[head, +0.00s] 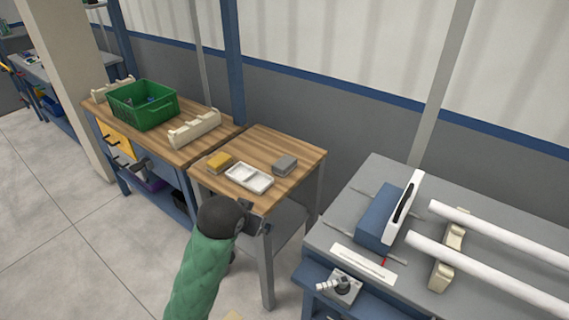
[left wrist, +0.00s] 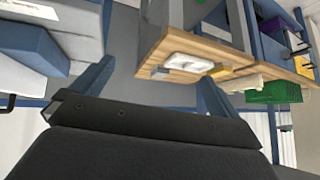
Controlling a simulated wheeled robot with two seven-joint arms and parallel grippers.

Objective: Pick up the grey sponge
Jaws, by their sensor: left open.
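The grey sponge (head: 285,166) lies on the right part of the small wooden table, to the right of a white two-compartment tray. In the left wrist view the grey sponge (left wrist: 160,73) also shows, near the table's edge. My left gripper (head: 257,216) is at the table's front edge, apart from the sponge, which lies beyond it and to the right. In the left wrist view my left gripper (left wrist: 152,88) is open with nothing between its fingers. My right gripper is in neither view.
The white tray (head: 249,177) and a yellow sponge (head: 219,163) share the small wooden table (head: 290,143). A wooden workbench to the left holds a green crate (head: 142,105) and a cream rack (head: 195,129). A grey bench (head: 375,176) with white pipes (head: 485,272) stands right.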

